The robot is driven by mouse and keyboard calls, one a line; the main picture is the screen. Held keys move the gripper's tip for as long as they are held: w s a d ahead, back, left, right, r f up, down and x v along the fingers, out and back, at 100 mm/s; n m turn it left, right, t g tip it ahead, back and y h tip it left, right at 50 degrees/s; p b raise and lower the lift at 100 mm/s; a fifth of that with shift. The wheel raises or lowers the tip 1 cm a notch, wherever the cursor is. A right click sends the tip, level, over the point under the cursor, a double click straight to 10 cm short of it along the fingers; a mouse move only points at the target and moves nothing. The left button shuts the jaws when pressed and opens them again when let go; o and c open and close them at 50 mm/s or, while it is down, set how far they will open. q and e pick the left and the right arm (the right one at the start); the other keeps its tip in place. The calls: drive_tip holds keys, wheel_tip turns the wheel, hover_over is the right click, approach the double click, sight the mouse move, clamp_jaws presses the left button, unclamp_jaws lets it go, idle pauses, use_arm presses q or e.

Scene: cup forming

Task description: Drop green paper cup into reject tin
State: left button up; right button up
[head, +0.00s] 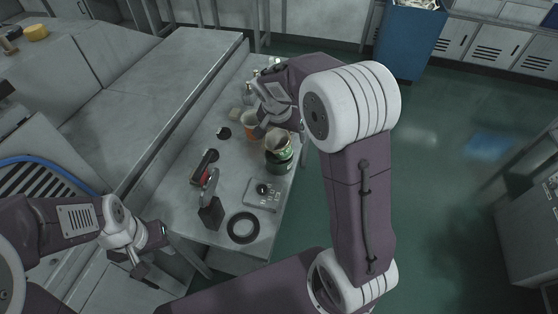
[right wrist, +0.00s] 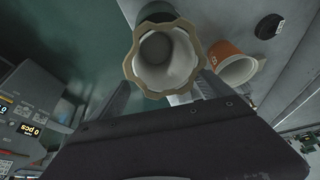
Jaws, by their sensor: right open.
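A pale cup with a wavy tan rim (head: 278,141) shows at the table's right edge, directly above or in the mouth of a dark green tin (head: 279,164). I cannot tell whether it rests in the tin. In the right wrist view I look into the wavy-rimmed cup (right wrist: 165,58); its outer wall colour is mostly hidden. My right gripper (head: 264,131) is open beside this cup, partly hidden by its arm. In the right wrist view its fingers (right wrist: 165,92) lie on either side of the cup. My left gripper (head: 139,270) is at lower left, off the table; its jaws are unclear.
An orange cup (head: 249,120) stands left of the tin and shows in the right wrist view (right wrist: 236,66). A small scale (head: 263,193), black ring (head: 243,228), dark block (head: 211,214) and red-black tool (head: 204,167) lie on the table.

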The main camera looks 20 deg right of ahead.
drive_tip(key=v, duration=0.7)
drive_tip(key=shift+a+r, duration=0.15)
drive_tip(key=shift+r, duration=0.1)
drive_tip(key=shift+s, duration=0.15)
